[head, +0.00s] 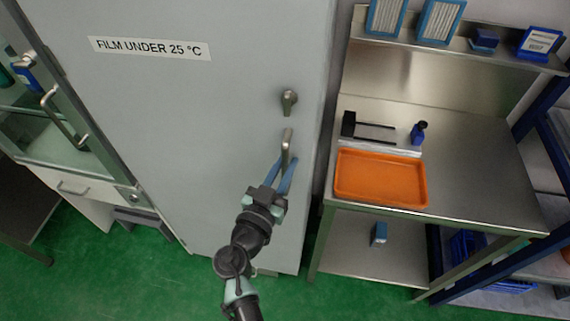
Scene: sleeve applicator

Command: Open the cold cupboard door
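The cold cupboard door (200,120) is a tall grey panel with a white label (150,48) reading "FILM UNDER 25 °C". It looks shut. A metal door handle (287,141) sits near its right edge, below a small round-based latch or knob (289,100). My gripper (284,172) is at the lower part of the handle, with its two blue fingers apart on either side of it as seen from the head. I cannot tell whether the fingers touch the handle.
Right of the cupboard stands a steel bench with an orange tray (381,205), a black forked holder (349,124) and a small blue item (418,133). A glazed cabinet with a bar handle (62,118) is at left. Green floor (150,290) is clear in front.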

